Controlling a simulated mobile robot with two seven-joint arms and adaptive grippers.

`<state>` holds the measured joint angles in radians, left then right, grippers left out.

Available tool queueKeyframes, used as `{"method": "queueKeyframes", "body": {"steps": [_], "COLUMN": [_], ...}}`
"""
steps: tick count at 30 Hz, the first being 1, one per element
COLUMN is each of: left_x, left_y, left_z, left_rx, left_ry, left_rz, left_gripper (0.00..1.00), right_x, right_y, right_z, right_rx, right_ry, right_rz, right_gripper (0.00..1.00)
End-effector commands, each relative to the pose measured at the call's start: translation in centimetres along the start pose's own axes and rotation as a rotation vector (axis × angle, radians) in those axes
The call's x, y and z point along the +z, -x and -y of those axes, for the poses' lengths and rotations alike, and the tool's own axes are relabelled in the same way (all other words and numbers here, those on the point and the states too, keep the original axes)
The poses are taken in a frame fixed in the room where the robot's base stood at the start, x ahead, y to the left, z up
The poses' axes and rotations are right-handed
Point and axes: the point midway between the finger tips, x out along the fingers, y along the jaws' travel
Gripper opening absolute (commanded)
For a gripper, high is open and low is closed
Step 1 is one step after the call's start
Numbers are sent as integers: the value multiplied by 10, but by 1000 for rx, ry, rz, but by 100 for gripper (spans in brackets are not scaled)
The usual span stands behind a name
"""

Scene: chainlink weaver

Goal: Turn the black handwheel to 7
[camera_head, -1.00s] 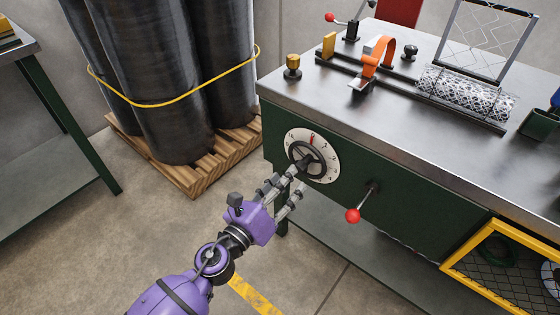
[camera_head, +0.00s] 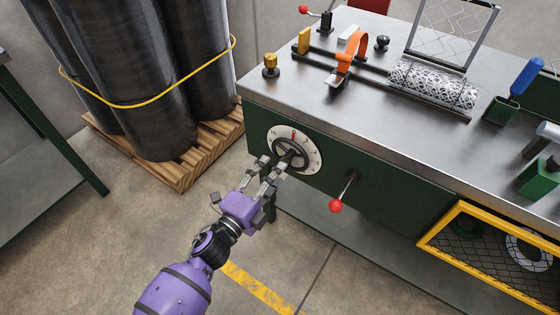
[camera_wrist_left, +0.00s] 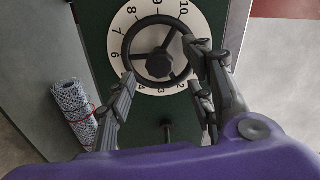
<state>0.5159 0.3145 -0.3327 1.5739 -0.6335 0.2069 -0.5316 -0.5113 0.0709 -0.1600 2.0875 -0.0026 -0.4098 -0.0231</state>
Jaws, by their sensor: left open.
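The black handwheel (camera_head: 290,154) sits on a white numbered dial (camera_head: 312,158) on the green front of the workbench. A red pointer mark (camera_head: 293,135) shows at the dial's top. In the left wrist view the wheel (camera_wrist_left: 158,62) has spokes and a dark hub, and numbers including 6, 7, 8 and 10 show on the dial (camera_wrist_left: 118,40). My left gripper (camera_head: 267,164) is open, with its fingers at the wheel's lower left rim. In the wrist view its fingers lie on either side of the wheel's lower part; I cannot tell whether they touch it. My right gripper is not in view.
A red-knobbed lever (camera_head: 336,205) sticks out right of the dial. A yellow-framed mesh door (camera_head: 440,232) is further right. Strapped black rolls (camera_head: 150,80) stand on a wooden pallet (camera_head: 190,170) at left. The bench top (camera_head: 285,93) holds an orange clamp (camera_head: 349,50) and a mesh roll (camera_head: 435,85).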

Motion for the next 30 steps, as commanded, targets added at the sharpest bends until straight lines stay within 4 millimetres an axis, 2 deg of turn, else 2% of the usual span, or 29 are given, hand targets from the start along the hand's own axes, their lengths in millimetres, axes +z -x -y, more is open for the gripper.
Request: {"method": "queueKeyframes", "body": {"steps": [3, 9, 13, 18, 30], "left_x": [1, 0, 0, 1, 0], "left_y": [0, 0, -1, 0, 1], "left_z": [3, 0, 5, 1, -6], "left_rx": [1, 2, 1, 2, 3], "left_ry": [317, 837, 1199, 1655, 2682], "left_rz": [1, 0, -1, 1, 4], "left_gripper": [48, 48, 48, 48, 48], "right_x": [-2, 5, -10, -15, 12], "right_y": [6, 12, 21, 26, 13], "right_z": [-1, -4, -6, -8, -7], "right_rx": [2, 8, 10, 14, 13], "right_ry": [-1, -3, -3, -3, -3], "right_rz": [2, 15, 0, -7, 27], "right_gripper": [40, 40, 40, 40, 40]}}
